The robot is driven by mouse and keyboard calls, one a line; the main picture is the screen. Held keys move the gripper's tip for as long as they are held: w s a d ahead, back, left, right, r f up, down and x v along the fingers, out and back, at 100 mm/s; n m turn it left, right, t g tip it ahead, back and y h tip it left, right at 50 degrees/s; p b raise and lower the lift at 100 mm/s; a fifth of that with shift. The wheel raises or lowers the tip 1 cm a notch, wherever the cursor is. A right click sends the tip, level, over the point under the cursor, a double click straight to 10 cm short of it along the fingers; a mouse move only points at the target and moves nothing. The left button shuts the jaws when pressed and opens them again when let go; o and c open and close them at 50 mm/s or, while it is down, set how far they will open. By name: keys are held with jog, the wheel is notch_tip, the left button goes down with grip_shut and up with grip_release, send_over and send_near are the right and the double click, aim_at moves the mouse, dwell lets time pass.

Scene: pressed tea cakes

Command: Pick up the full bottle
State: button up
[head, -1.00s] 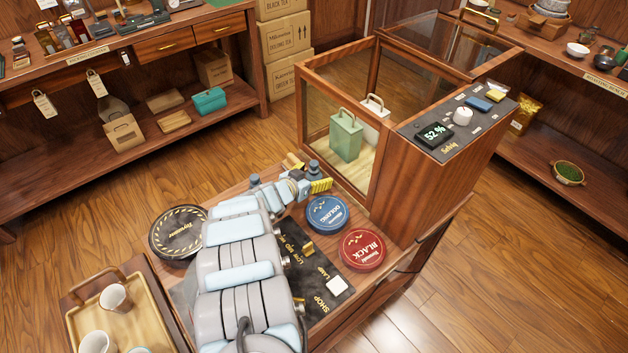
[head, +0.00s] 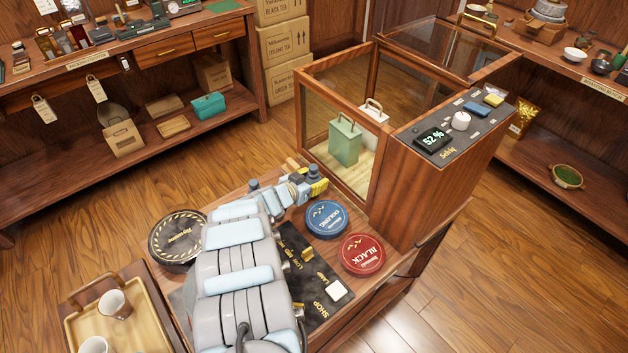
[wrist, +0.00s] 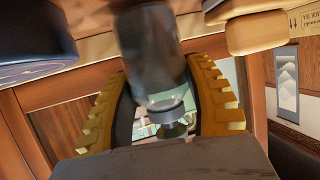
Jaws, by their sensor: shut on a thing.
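A grey, see-through bottle (wrist: 150,60) stands out blurred between the yellow ribbed fingers of my gripper (wrist: 158,85) in the wrist view. In the head view my gripper (head: 308,183) is at the far end of the counter, shut on this bottle; its dark top (head: 317,171) shows just above the yellow finger. A second dark-topped bottle (head: 254,185) stands to the left of my gripper, partly hidden by my arm. I cannot tell the fill level of either bottle.
A glass-sided wooden cabinet (head: 386,189) stands close behind and right of my gripper, with a green canister (head: 345,142) inside. Blue (head: 326,218) and red (head: 363,253) tins lie right of my arm, a black tin (head: 177,236) left. A cup tray (head: 145,325) is at front left.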

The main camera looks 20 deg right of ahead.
aim_at(312, 173)
notch_tip(312, 173, up, 3)
jog(key=shift+w+f+p, duration=0.1)
jog(key=shift+f+p, duration=0.05)
jog(key=shift+p, duration=0.25)
jog(key=shift+s+a+r, duration=0.15)
jog(key=shift+s+r, duration=0.05)
jog(key=shift+r, duration=0.1)
jog(key=shift+s+a+r+p, duration=0.3)
jog(key=shift+s+r+p, duration=0.05)
jog(key=shift+s+r, duration=0.15)
jog(key=s+a+r+p, duration=0.7)
jog(key=s+p, duration=0.3)
jog(key=p, duration=0.3)
jog(key=shift+r, duration=0.55)
